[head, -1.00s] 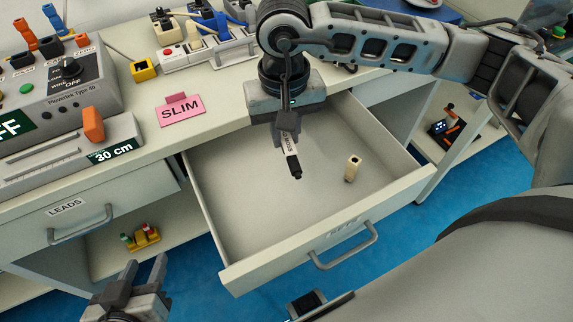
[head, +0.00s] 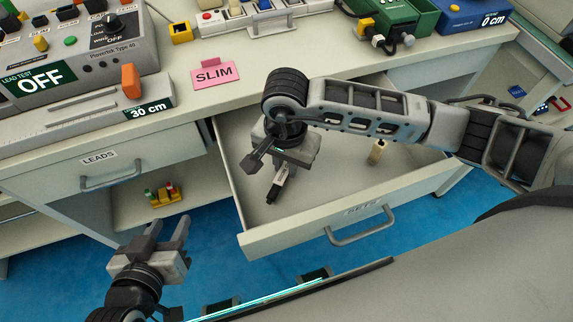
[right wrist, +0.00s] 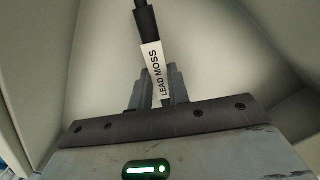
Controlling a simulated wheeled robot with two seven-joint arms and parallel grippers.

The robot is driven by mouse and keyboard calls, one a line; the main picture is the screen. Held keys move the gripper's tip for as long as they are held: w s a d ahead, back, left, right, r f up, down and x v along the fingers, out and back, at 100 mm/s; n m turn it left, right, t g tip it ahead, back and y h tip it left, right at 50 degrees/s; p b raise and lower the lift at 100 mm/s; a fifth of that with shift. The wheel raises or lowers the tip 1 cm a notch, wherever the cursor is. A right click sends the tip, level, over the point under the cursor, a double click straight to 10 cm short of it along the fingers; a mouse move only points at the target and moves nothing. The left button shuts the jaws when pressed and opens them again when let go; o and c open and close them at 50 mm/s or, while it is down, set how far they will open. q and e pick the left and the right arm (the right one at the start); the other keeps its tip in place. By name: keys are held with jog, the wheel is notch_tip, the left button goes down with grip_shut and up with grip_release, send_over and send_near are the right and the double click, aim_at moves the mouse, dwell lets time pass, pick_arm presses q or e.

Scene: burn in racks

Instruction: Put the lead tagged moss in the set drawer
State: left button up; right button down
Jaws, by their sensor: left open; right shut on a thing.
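The lead tagged moss (right wrist: 152,68) shows in the right wrist view as a black lead with a white tag reading LEAD MOSS. My right gripper (right wrist: 156,95) is shut on it. In the head view the lead (head: 274,190) hangs tilted from my right gripper (head: 283,170), inside the outline of the open set drawer (head: 290,226). I cannot tell whether the lead touches the drawer floor. My left gripper (head: 165,242) is open and empty, left of the drawer and in front of the cabinet.
The LEADS drawer (head: 112,172) is shut at the left. A pink SLIM sign (head: 214,73) stands on the bench above the open drawer. Instruments, including a grey OFF unit (head: 60,75), line the bench. A small yellow rack (head: 163,194) sits on the shelf below.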

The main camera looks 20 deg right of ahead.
aim_at(286, 168)
jog(key=shift+f, duration=0.8)
jog(key=shift+f, duration=0.15)
jog(key=c, duration=1.3)
grip_release()
jog(key=shift+c, duration=0.2)
notch_tip(286, 168, up, 12)
jog(key=shift+r, duration=0.2)
